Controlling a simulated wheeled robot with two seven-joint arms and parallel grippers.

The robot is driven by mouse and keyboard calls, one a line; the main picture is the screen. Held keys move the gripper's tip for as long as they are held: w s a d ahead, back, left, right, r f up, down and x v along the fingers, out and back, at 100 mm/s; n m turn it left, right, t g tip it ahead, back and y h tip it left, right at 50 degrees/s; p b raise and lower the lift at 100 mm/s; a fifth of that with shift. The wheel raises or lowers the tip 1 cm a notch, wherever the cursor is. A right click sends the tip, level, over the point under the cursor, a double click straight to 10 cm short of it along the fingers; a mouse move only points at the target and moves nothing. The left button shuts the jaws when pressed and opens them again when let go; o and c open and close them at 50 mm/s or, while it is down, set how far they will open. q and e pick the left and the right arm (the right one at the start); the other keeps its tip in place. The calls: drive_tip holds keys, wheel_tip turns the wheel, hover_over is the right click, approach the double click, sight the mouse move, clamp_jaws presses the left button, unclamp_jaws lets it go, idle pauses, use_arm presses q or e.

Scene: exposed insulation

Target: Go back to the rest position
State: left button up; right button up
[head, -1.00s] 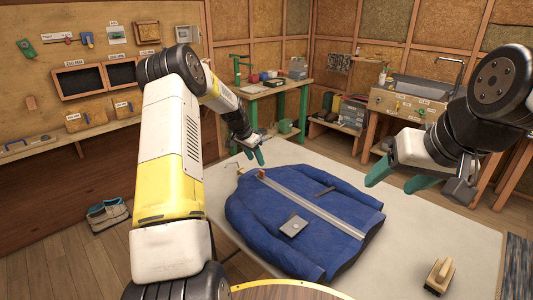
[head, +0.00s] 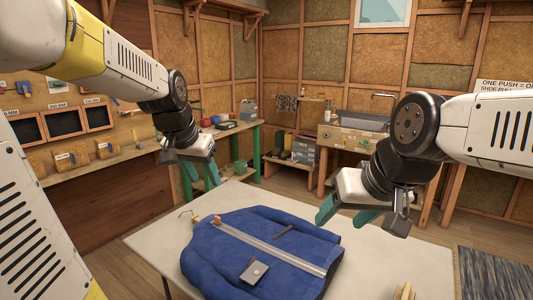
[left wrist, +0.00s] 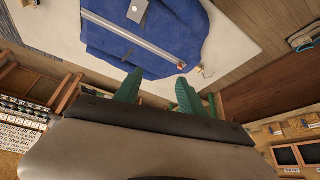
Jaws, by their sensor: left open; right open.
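My left gripper (head: 201,180) is open and empty, raised in the air to the upper left of the blue jacket (head: 225,262). Its two green fingers (left wrist: 157,92) stand apart in the left wrist view, with nothing between them. My right gripper (head: 345,217) is open, with green fingertips, and hangs above the right side of the table, to the right of the jacket. The jacket lies spread on the pale table (head: 150,240). A metal ruler (head: 270,246) lies across it, and a small grey plate (head: 254,272) rests on it.
A wooden-handled brush (head: 404,291) is at the table's front right, cut off by the frame. Behind stand a green-legged bench (head: 248,150) and a sink unit (head: 355,135). A wall shelf with dark panels (head: 64,122) is at the left. A striped rug (head: 490,275) lies at right.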

use_arm(q)
drive_tip(key=s+d+n+t, duration=0.1)
drive_tip(key=s+n, duration=0.1)
drive_tip(key=s, duration=1.5)
drive_tip(key=shift+d+f+n+h, duration=0.2)
drive_tip(key=shift+d+n+h, duration=0.1)
drive_tip(key=shift+d+h, duration=0.1)
drive_tip(key=shift+a, duration=0.1)
